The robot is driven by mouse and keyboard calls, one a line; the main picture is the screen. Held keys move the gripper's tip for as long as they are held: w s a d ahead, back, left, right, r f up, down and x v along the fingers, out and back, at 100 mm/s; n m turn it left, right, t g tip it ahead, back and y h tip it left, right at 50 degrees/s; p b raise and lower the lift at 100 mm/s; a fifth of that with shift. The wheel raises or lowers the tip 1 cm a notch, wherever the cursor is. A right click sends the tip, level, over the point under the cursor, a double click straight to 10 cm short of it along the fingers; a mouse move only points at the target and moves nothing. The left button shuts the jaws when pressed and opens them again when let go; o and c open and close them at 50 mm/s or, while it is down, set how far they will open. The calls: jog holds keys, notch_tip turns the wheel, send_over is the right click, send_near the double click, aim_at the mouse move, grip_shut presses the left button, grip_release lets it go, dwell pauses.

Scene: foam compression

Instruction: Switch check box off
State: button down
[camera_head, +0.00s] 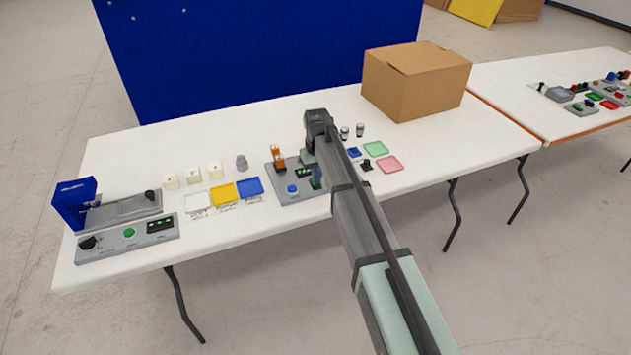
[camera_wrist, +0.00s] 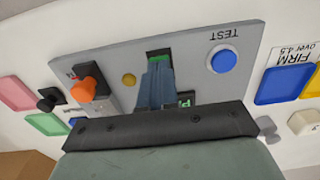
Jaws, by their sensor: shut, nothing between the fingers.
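The check box is a grey panel (camera_head: 283,179), also in the wrist view (camera_wrist: 205,45), lying on the white table. It has a blue TEST button (camera_wrist: 224,61), a small yellow round part (camera_wrist: 129,80), green displays (camera_wrist: 159,57) and a black switch with an orange knob (camera_wrist: 82,90). In the head view my arm hides the switch side. My gripper (camera_wrist: 155,88) is shut and empty, over the panel between the button and the switch, across the displays. In the head view the gripper (camera_head: 316,178) is partly hidden by my arm.
An orange fixture (camera_head: 278,158) stands at the panel's back edge. White, yellow (camera_head: 222,193) and blue (camera_head: 249,187) trays lie left, green (camera_head: 376,149) and pink (camera_head: 389,164) trays right. A cardboard box (camera_head: 415,82) stands behind right. A grey device (camera_head: 125,238) is far left.

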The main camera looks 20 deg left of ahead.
jog(key=shift+f, duration=0.35)
dwell(0.4)
jog(key=shift+r, duration=3.5)
